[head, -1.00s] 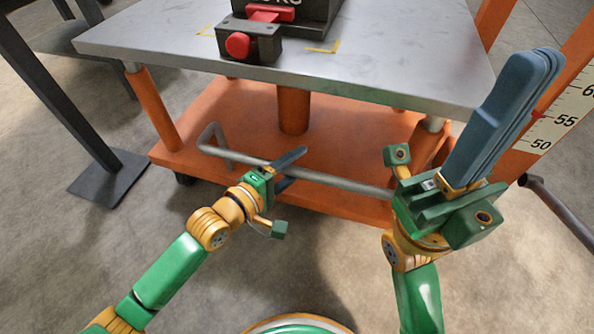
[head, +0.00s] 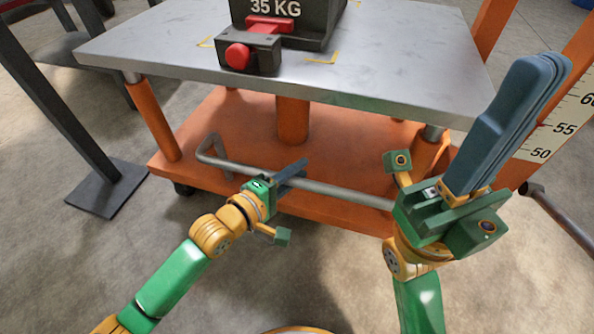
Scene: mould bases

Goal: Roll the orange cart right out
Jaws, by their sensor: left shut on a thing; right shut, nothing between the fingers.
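The orange cart (head: 225,145) stands in front of me, with a grey metal table top (head: 400,70) above its orange base. A grey bar handle (head: 335,189) runs along its near side. My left gripper (head: 290,174) is shut on the handle, left of its middle. My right gripper (head: 515,120) is raised at the right, its blue fingers shut with nothing between them. It hides the right end of the handle and part of the cart's right side. A dark 35 KG block (head: 330,22) with a red-knobbed unit (head: 249,54) sits on the table top.
A dark post with a foot plate (head: 105,190) stands left of the cart. An orange upright with a number scale (head: 560,128) and a grey pipe (head: 560,215) stand at the right. The concrete floor between me and the cart is clear.

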